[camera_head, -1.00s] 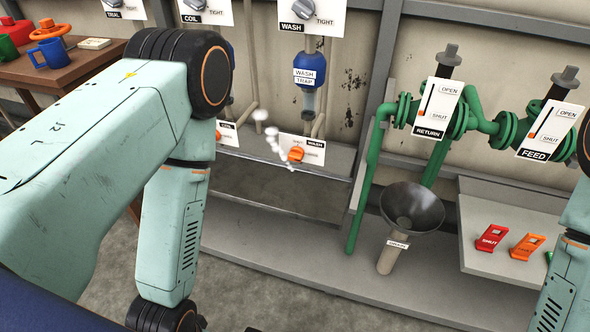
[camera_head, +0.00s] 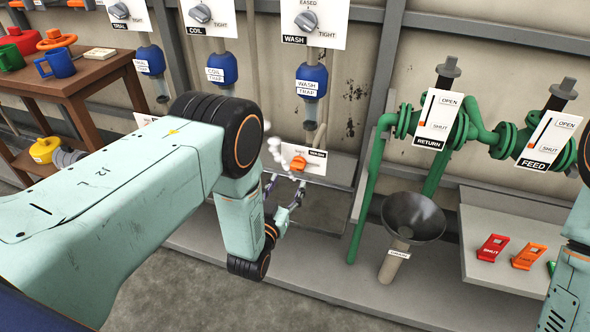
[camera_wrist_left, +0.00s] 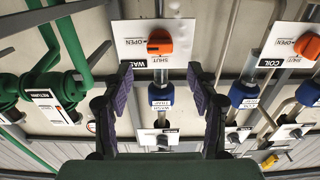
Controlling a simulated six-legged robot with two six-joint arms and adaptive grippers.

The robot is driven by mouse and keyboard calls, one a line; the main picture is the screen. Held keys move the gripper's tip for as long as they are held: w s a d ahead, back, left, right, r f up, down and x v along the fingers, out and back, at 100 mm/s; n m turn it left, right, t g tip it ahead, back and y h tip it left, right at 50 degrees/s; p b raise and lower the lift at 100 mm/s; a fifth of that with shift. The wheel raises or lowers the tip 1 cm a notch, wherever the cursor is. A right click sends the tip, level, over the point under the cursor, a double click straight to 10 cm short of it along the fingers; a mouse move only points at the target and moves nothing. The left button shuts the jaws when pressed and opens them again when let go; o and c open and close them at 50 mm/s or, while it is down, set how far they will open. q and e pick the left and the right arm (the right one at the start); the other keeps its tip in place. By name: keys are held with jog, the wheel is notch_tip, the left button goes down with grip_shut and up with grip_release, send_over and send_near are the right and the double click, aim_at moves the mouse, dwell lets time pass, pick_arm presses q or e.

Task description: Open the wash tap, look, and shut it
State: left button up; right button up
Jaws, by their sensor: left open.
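The wash tap is an orange knob (camera_head: 299,163) on a white plate labelled WASH, low on the wall in the head view. The left wrist view shows this knob (camera_wrist_left: 160,42) upside down, with OPEN and SHUT printed on its plate. My left gripper (camera_head: 283,188) is open and empty, just below and in front of the plate. In the left wrist view its two fingers (camera_wrist_left: 149,72) are spread wide, with the knob ahead between and beyond their tips. They appear apart from it. My right gripper is out of view.
White puffs (camera_head: 276,148) hang left of the wash plate. The blue wash trap (camera_head: 311,80) is above it. The coil tap's orange knob (camera_wrist_left: 307,46) is beside it in the wrist view. A funnel (camera_head: 413,216) and green pipes (camera_head: 364,195) stand to the right.

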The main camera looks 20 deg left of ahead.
aim_at(296, 168)
pick_arm(q)
jog(key=w+b, duration=0.2)
jog(key=w, duration=0.4)
jog(key=shift+w+d+f, duration=0.1)
jog(key=shift+f, duration=0.05)
jog(key=shift+w, duration=0.45)
jog(key=c, duration=1.2)
